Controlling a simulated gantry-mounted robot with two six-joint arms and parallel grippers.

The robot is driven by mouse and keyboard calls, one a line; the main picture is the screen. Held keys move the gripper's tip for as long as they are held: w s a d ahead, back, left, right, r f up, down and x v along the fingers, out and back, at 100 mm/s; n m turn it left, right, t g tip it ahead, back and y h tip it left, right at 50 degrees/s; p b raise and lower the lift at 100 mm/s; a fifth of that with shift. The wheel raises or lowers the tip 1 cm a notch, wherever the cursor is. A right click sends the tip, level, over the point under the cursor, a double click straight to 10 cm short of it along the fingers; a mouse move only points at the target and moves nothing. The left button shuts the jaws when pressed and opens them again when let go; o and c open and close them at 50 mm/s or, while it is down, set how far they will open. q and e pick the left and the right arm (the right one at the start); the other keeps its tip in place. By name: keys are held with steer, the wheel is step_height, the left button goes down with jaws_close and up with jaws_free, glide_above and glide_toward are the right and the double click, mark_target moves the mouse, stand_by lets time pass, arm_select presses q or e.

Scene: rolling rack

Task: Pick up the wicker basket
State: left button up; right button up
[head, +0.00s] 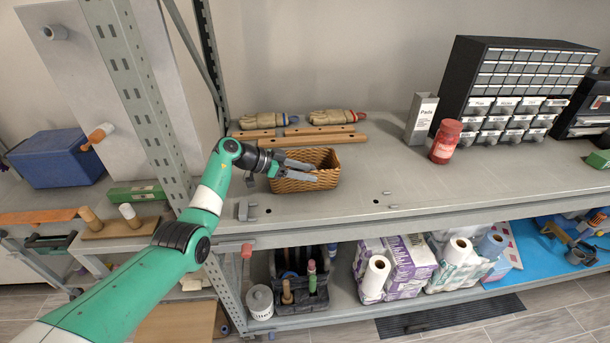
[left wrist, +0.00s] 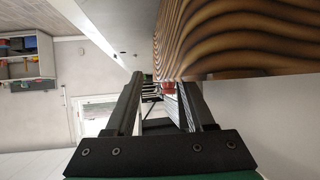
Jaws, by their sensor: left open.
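The wicker basket (head: 322,160) is small, brown and woven. It stands upright on the rack's upper shelf, toward its left end, in the head view. My left gripper (head: 315,172) is open, its fingers pointing right and overlapping the basket in the picture. My right gripper is not in view.
Gloves (head: 333,117) and wooden bars (head: 325,138) lie behind the basket. A red jar (head: 445,141), a white box (head: 421,118) and a black drawer cabinet (head: 515,85) stand farther right. The shelf (head: 400,185) right of the basket is mostly clear. A rack post (head: 150,95) rises at left.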

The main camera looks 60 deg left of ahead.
arm_select(q)
steer(key=shift+x, duration=0.8)
jaws_close()
stand_by(0.8)
